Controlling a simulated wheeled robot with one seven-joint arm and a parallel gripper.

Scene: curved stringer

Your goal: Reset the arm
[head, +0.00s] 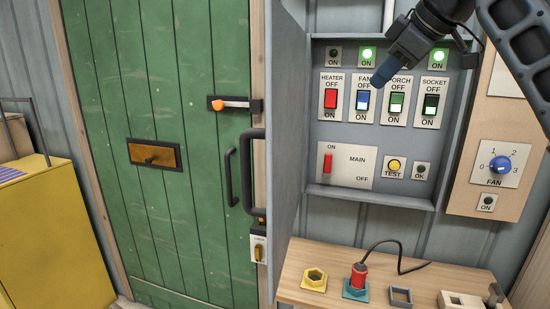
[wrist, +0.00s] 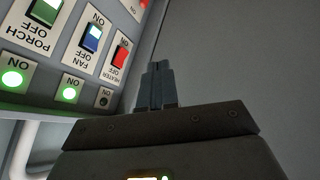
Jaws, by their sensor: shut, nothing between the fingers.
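My gripper (head: 378,80) is shut and empty in the head view. Its fingertips are in front of the switch panel (head: 320,196), between the fan and porch switches in the picture; I cannot tell whether they touch it. In the wrist view my gripper (wrist: 157,66) points up, with the panel to its left. The panel carries a red heater switch (head: 331,99), a blue fan switch (head: 363,101), a green porch switch (head: 397,103) and a dark socket switch (head: 431,104). The lamps above fan and socket glow green; the heater lamp is dark. My arm hides the porch lamp in the head view.
A red main switch (head: 327,164) and a yellow test button (head: 394,165) sit lower on the panel. Right is a blue fan dial (head: 499,165). Below is a wooden shelf (head: 330,301) with a red plug (head: 359,275). A green door (head: 160,90) and yellow cabinet (head: 50,240) stand left.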

